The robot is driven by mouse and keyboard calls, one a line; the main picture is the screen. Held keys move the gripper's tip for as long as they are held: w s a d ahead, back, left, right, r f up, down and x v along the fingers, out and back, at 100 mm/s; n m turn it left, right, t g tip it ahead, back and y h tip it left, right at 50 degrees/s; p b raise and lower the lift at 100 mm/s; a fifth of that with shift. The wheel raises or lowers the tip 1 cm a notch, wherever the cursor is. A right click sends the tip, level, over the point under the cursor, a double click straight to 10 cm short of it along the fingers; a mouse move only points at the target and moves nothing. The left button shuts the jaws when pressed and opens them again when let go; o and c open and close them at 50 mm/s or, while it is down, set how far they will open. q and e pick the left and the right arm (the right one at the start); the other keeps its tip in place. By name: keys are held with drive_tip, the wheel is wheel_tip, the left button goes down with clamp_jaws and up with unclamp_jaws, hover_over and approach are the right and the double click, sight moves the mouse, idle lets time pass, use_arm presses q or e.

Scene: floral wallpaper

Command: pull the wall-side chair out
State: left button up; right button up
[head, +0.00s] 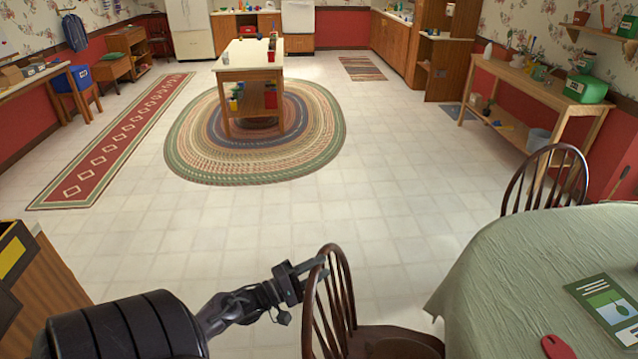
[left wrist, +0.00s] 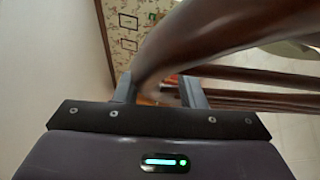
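A dark brown spindle-back chair (head: 342,290) stands at the near left side of the cloth-covered table (head: 480,270). A second similar chair (head: 584,170) stands at the table's far side, towards the right wall. I cannot tell for certain which is the wall-side chair. My left gripper (head: 304,279) is at the top of the near chair's curved back. In the left wrist view, the brown back rail (left wrist: 185,45) runs between the spread fingers (left wrist: 158,90), close to the left finger, with a gap at the right one. My right gripper is out of view.
A green booklet (head: 608,305) and a red object (head: 557,347) lie on the table. A wooden bench (head: 545,97) lines the right wall. Pale tiled floor is clear left of and beyond the near chair. A wooden cabinet (head: 50,300) stands at the near left.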

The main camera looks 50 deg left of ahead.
use_arm(q)
drive_tip(key=shift+o, duration=0.4)
drive_tip(key=shift+r, duration=0.1)
drive_tip(key=shift+s, duration=0.3)
drive_tip(key=b+v, duration=0.2)
drive_tip(key=v, duration=0.5)
drive_tip(key=shift+s+a, duration=0.1)
